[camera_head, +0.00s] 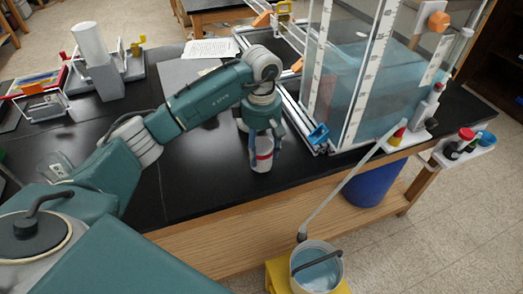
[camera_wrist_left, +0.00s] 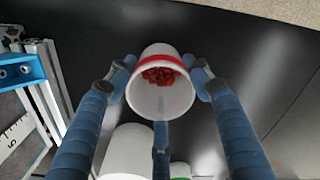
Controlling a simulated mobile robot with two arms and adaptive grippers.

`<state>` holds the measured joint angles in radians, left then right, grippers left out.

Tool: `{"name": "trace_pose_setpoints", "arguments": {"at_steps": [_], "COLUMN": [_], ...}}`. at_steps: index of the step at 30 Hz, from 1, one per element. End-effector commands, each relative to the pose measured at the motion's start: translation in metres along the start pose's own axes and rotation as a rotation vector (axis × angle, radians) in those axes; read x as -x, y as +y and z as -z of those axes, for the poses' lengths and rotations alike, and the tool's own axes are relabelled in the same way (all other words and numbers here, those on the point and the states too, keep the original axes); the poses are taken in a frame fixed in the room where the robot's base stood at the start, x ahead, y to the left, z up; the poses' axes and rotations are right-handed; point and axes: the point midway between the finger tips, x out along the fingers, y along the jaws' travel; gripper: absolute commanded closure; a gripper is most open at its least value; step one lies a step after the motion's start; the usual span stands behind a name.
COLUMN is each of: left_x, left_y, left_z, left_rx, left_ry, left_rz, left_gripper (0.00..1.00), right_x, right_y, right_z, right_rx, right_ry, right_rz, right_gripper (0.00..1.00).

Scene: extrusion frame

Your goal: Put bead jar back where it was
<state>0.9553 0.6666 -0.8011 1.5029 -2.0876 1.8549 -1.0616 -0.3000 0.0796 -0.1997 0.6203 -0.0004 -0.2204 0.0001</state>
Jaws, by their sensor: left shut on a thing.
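The bead jar (camera_head: 263,162) is a whitish jar with a red band. It is upright near the front edge of the black bench top, left of the tank. In the left wrist view the bead jar (camera_wrist_left: 158,98) shows its open mouth, with red beads inside. My left gripper (camera_head: 263,140) comes down from above, its blue fingers closed around the jar. In the left wrist view the left gripper (camera_wrist_left: 160,88) has fingers on both sides of the jar and a third below it. I cannot tell whether the jar's base touches the bench. My right gripper is out of view.
A large water tank (camera_head: 372,85) in an extrusion frame stands close on the right. Another white jar (camera_wrist_left: 126,152) is close by in the wrist view, beside a partly hidden green-rimmed thing (camera_wrist_left: 180,170). A bucket (camera_head: 316,268) stands below the bench. Bare black bench lies left of the jar.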

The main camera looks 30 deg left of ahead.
Motion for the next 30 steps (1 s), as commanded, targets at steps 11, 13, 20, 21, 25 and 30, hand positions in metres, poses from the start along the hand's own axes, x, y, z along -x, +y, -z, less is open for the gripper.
{"name": "trace_pose_setpoints", "arguments": {"at_steps": [11, 13, 20, 21, 25, 30], "left_x": [-0.014, -0.017, -0.015, -0.015, -0.014, -0.003], "left_y": [0.000, 0.000, 0.000, 0.000, 0.000, 0.002], "left_z": [0.000, 0.000, 0.000, 0.000, 0.000, 0.000], "left_rx": [-0.001, -0.001, -0.001, -0.001, -0.001, -0.001], "left_ry": [0.000, 0.001, 0.000, 0.000, 0.000, 0.001], "left_rz": [-0.001, -0.001, -0.001, -0.001, -0.001, -0.005], "left_gripper": [0.91, 0.91, 0.31, 0.31, 0.31, 0.31], "right_x": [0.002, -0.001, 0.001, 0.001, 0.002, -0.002], "right_y": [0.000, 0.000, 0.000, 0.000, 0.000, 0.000], "right_z": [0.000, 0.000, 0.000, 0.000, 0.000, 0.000], "right_rx": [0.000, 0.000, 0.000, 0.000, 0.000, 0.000], "right_ry": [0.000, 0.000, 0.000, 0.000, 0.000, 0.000], "right_rz": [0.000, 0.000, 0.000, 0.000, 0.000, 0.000], "right_gripper": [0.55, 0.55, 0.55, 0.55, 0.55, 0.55]}}
